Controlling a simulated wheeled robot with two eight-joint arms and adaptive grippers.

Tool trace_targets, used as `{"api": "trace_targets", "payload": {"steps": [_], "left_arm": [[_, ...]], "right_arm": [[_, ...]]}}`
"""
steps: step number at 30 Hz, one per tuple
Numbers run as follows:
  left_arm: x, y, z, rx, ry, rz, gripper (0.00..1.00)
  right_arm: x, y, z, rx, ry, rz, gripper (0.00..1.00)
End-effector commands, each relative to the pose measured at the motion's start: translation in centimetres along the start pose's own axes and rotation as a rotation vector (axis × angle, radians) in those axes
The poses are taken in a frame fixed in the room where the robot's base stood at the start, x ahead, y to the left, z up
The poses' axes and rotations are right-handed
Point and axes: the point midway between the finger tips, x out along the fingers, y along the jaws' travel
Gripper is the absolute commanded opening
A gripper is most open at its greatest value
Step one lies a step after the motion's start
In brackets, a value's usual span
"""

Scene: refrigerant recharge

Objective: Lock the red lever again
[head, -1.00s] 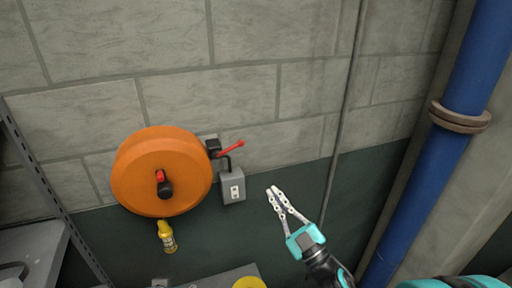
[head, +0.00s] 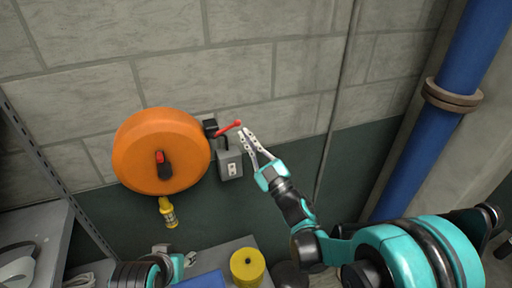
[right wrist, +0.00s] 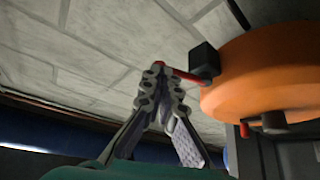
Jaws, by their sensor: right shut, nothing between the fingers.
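The red lever (head: 229,127) sticks out to the right and slightly up from a black block (head: 210,127) beside the orange reel. In the right wrist view the red lever (right wrist: 184,75) runs from its block to just behind my fingertips. My right gripper (head: 243,132) is shut and empty, its tips at the lever's free end; whether they touch it I cannot tell.
An orange reel (head: 150,137) is on the block wall, with a grey outlet box (head: 229,165) right below the lever. A yellow spool (head: 247,267) stands on the bench. A blue pipe (head: 432,130) runs at the right.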

Motion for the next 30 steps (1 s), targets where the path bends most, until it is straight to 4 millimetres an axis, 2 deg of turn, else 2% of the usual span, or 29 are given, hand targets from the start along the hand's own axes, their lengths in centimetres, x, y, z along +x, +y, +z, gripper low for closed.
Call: {"api": "trace_targets", "payload": {"steps": [1,6,22,30], "left_arm": [[-0.2,0.0,-0.2,0.0,0.0,0.0,0.42],[-0.4,0.0,-0.3,0.0,0.0,0.0,0.42],[-0.5,0.0,-0.3,0.0,0.0,0.0,0.42],[-1.1,0.0,-0.8,0.0,0.0,0.0,0.42]], "right_arm": [[0.7,0.0,-0.1,0.0,0.0,-0.001,0.0],[1.5,0.0,0.0,0.001,0.0,0.0,0.0],[1.7,0.1,-0.1,-0.018,0.0,-0.011,0.0],[2.3,0.6,-1.1,-0.132,-0.001,-0.079,0.0]]}}
